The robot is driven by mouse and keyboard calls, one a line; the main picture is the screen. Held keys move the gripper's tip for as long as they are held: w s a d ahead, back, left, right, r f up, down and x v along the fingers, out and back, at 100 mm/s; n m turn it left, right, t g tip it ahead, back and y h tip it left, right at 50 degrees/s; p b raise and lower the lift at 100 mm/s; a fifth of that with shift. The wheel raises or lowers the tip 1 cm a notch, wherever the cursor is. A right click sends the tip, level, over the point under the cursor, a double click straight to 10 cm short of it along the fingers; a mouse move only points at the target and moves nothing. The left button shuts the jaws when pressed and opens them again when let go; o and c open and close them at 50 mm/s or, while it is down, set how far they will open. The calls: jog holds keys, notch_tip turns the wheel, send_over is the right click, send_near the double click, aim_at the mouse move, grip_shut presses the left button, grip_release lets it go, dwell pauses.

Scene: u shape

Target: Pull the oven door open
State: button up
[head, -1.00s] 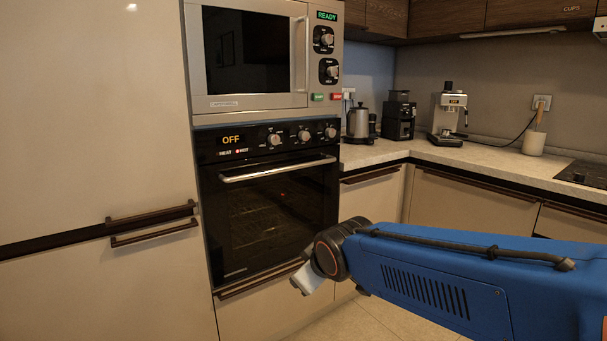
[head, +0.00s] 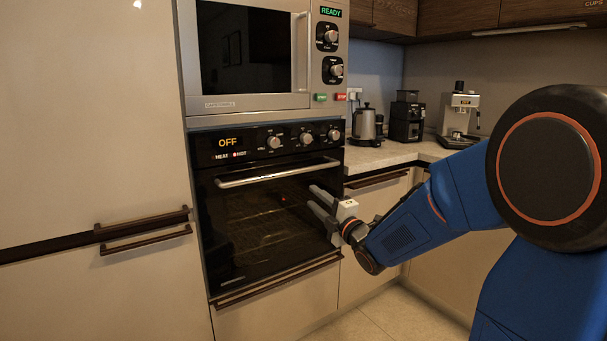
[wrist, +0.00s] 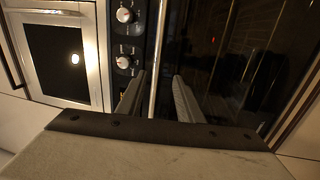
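The black built-in oven (head: 265,228) is shut, with its display reading OFF. Its silver bar handle (head: 277,173) runs across the top of the door in the head view. My gripper (head: 316,199) is in front of the right part of the oven door, a little below the handle, with its two fingers spread apart and empty. In the wrist view the handle (wrist: 159,62) runs upright in the picture, between the lines of the two fingers of my gripper (wrist: 155,92). I cannot tell how far the fingertips are from the handle.
A microwave (head: 255,60) sits above the oven. A drawer handle (head: 275,280) runs below it. The tall cabinet (head: 90,120) at left has two projecting handles. A counter (head: 385,154) with a kettle (head: 365,125) and coffee machines is at right. Some floor (head: 375,318) is clear.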

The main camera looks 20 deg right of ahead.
aim_at(288, 174)
jog(key=shift+n, duration=0.3)
jog(key=x, duration=1.7)
jog(key=shift+w+r, duration=0.25)
jog(key=shift+r, duration=0.1)
grip_shut()
